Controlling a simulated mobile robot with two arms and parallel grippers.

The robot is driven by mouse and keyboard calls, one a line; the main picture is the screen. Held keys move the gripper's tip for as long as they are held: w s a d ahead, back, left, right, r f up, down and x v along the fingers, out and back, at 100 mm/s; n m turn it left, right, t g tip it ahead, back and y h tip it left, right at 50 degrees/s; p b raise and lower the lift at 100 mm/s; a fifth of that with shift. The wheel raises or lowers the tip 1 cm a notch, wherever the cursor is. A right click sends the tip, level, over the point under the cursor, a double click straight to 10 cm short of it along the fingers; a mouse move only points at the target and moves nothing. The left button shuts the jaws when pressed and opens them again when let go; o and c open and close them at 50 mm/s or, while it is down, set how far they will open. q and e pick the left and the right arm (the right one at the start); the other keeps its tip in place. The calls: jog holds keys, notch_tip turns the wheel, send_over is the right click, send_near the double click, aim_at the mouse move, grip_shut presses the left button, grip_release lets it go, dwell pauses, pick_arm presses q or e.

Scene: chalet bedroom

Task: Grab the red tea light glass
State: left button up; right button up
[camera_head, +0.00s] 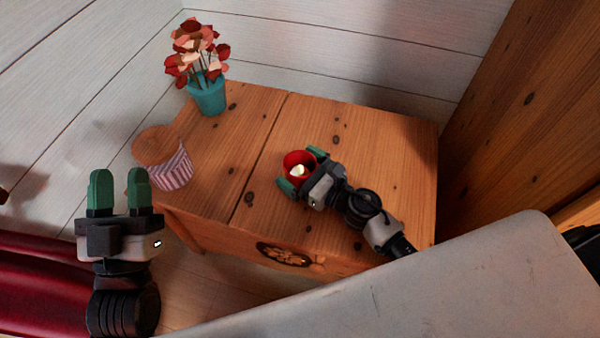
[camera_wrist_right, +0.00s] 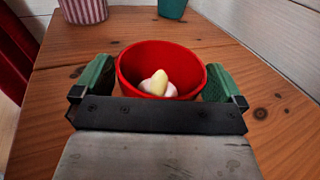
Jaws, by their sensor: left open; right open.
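The red tea light glass (camera_head: 292,160) stands upright on the wooden cabinet top, with a pale candle inside. It also shows in the right wrist view (camera_wrist_right: 160,58). My right gripper (camera_head: 302,170) is open, with one green finger on each side of the glass. In the right wrist view narrow gaps seem to show beside the glass, and I cannot tell whether either finger touches it. The lower front of the glass is hidden behind the gripper body. My left gripper (camera_head: 119,186) is open and empty, to the left of the cabinet and away from the glass.
The wooden cabinet (camera_head: 370,150) has free room right of the glass. A teal pot with red and pink flowers (camera_head: 207,95) stands at its back left. A striped jar with a wooden lid (camera_head: 172,165) stands at the left edge. White plank walls and a wooden panel enclose the back and right.

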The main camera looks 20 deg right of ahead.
jog(key=c, duration=1)
jog(key=shift+c, duration=0.2)
jog(key=shift+r, duration=0.15)
